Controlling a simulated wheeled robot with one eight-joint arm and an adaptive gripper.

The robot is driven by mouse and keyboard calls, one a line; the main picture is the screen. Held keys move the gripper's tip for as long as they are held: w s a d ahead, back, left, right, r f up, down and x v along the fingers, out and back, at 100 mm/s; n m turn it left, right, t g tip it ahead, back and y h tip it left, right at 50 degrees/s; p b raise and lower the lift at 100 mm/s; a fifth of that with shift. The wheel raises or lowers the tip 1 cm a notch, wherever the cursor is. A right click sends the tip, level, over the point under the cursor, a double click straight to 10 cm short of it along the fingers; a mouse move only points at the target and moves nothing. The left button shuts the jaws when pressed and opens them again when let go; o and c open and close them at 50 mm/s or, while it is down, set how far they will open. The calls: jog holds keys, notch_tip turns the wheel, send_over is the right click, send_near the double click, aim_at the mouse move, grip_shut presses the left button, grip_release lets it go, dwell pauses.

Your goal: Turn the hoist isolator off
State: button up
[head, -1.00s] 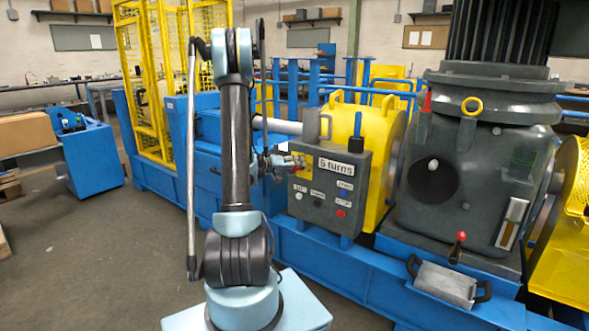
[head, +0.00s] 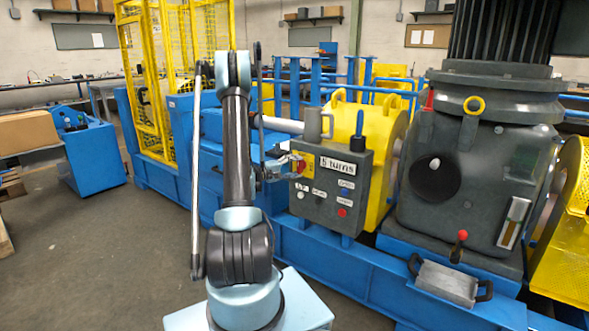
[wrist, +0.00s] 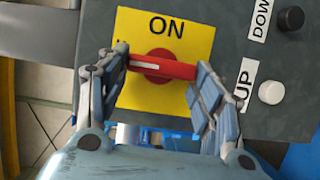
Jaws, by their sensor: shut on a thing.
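The hoist isolator is a red bar handle (wrist: 178,69) on a round red hub, over a yellow plate (wrist: 165,30) marked ON. In the wrist view the handle lies nearly level, with a white stripe on its left part. My gripper (wrist: 162,66) has one finger at each end of the handle and is shut on it. In the head view my gripper (head: 284,167) reaches the yellow plate (head: 307,168) on the left of the grey control box (head: 320,205). The handle is small there and partly hidden by the fingers.
A black button (wrist: 291,19) labelled DOWN and a white button (wrist: 271,92) labelled UP sit right of the isolator. A large grey gearbox (head: 470,190) stands right.

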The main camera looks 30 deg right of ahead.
jog(key=shift+f+n, duration=0.1)
jog(key=shift+n, duration=0.2)
jog(key=o, duration=1.1)
jog(key=shift+w, duration=0.1)
jog(key=shift+c, duration=0.2)
